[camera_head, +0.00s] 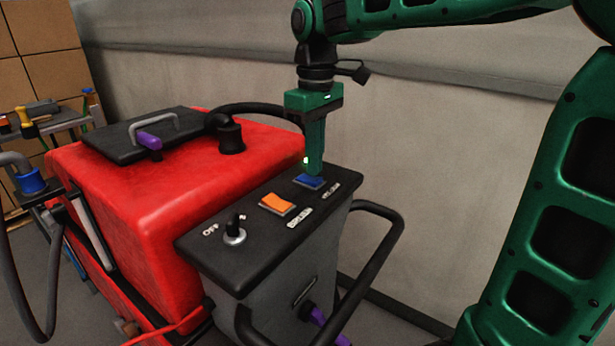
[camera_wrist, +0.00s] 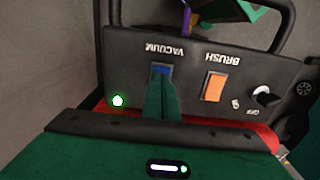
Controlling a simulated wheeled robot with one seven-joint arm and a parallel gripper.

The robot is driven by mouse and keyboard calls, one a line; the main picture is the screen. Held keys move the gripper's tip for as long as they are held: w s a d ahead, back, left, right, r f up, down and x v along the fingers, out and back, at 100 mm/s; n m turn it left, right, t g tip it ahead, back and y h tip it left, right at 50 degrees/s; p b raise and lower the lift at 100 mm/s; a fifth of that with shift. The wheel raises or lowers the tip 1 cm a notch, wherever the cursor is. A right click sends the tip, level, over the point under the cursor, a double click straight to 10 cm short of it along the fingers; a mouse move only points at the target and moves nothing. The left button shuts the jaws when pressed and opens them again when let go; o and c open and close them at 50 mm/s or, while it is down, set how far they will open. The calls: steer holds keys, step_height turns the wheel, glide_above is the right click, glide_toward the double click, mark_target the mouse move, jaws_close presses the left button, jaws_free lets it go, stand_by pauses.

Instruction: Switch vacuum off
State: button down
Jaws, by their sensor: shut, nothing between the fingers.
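The blue vacuum switch (camera_head: 309,181) sits in the black control panel (camera_head: 262,222) of the red scrubber, near the panel's far end. My green gripper (camera_head: 315,172) is shut and points down, its fingertips at the blue switch. In the wrist view my shut fingers (camera_wrist: 160,98) reach to the blue switch (camera_wrist: 162,71) beside the VACUUM label and cover part of it. I cannot tell whether they touch it or which way the rocker is tilted. A small green light (camera_wrist: 118,101) glows beside the fingers in the wrist view.
An orange brush switch (camera_head: 277,204) and an OFF knob (camera_head: 234,232) share the panel. A black handle bar (camera_head: 385,250) loops around the panel's right side. The red tank (camera_head: 140,190) with its black lid stands behind left. A grey wall (camera_head: 430,130) is close behind.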

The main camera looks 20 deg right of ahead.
mark_target(314, 178)
steer(key=shift+f, duration=0.65)
stand_by(0.5)
step_height(314, 178, up, 7)
stand_by(1.0)
stand_by(0.4)
steer(key=s+d+f+m, duration=0.6)
steer(key=s+d+f, duration=0.3)
steer(key=s, duration=0.3)
steer(key=s+d+f+m, duration=0.7)
steer(key=s+d+f, duration=0.1)
steer(key=s+f, duration=0.3)
steer(key=shift+s+d+f, duration=0.15)
steer(key=shift+s+d, duration=0.25)
steer(key=shift+s, duration=0.45)
